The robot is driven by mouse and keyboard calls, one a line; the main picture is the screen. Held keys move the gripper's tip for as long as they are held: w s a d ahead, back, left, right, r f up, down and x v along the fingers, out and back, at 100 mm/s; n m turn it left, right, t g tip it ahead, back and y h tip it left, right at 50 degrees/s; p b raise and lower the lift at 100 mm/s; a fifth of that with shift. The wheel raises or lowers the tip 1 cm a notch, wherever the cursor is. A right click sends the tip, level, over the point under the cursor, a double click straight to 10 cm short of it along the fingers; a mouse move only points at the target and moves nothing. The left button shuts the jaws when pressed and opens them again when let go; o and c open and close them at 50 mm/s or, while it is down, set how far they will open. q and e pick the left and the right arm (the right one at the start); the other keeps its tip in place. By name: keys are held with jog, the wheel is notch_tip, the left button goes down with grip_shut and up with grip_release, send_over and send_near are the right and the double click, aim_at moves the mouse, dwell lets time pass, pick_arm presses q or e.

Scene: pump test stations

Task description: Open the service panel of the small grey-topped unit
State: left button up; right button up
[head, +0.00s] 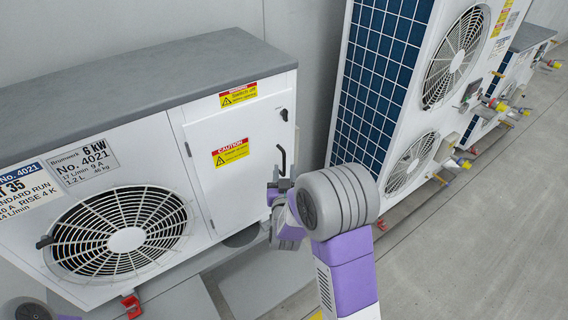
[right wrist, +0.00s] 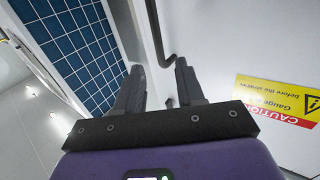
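The small grey-topped unit (head: 130,80) stands at the left in the head view. Its white service panel (head: 248,185) carries yellow and red warning labels and looks shut. A bent black handle (head: 282,157) is at the panel's right side; it also shows in the right wrist view (right wrist: 158,32). My right gripper (head: 279,186) is just below the handle in the head view. In the right wrist view its two fingers (right wrist: 160,72) are apart, with the handle's near end seen between or just beyond the tips. Contact cannot be told. My left gripper is not in view.
A small black latch (head: 284,114) is above the handle. A tall unit with a blue grid (head: 376,85) and two fans stands close on the right. A round fan grille (head: 125,238) is left of the panel. Grey floor (head: 480,220) is clear at the right.

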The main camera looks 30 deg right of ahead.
aim_at(284, 158)
jog(key=shift+x, duration=2.3)
grip_shut()
